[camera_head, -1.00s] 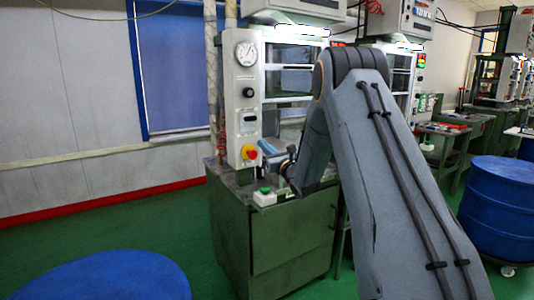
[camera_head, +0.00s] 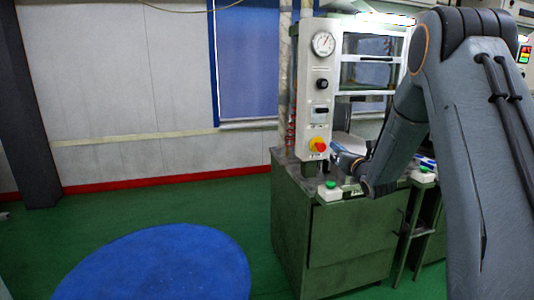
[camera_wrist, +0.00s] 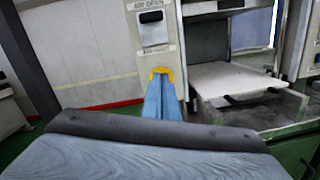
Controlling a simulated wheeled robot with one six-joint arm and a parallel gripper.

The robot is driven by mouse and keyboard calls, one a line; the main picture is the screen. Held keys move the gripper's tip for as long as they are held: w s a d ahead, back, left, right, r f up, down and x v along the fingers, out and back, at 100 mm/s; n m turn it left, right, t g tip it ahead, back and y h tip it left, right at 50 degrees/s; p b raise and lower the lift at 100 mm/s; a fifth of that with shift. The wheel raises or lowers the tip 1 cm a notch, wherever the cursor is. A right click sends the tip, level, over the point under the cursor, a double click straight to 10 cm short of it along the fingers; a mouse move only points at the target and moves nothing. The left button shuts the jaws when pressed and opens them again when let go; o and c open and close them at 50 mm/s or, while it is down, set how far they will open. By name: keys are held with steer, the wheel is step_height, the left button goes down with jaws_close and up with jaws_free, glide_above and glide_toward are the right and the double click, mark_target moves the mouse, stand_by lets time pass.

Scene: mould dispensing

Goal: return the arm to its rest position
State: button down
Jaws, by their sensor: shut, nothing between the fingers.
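My arm crosses the right side of the head view, bent at the elbow. My gripper (camera_head: 338,152) is small there, in front of the press's control panel and partly hidden by my wrist.
The green press cabinet (camera_head: 345,240) with its gauge panel (camera_head: 318,90) stands just beyond my arm. A blue drum top (camera_head: 160,265) is at lower left. Green floor (camera_head: 215,200) is clear along the wall. A pale plate (camera_wrist: 235,80) lies inside the press.

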steer(key=s+a+f+m+g+h, duration=0.2)
steer(key=s+f+m+g, duration=0.3)
steer(key=s+m, duration=0.45)
steer(key=s+a+f+m+g+h, duration=0.15)
steer(key=s+f+m+g, duration=0.3)
steer(key=s+m, duration=0.5)
steer(key=s+a+f+m+g, duration=0.1)
steer(key=s+m, duration=0.4)
steer(key=s, duration=0.5)
steer(key=s+a+f+m+g, duration=0.1)
steer(key=s+a+m+g, duration=0.2)
steer(key=s, duration=0.7)
steer(key=s+a+f+m+g+p, duration=0.1)
steer(key=s+m+g, duration=0.4)
steer(key=s, duration=0.5)
steer(key=a+f+m, duration=0.1)
steer(key=a+m, duration=0.1)
steer(key=shift+s+m, duration=0.3)
steer(key=shift+d+y, duration=0.1)
steer(key=shift+y, duration=0.15)
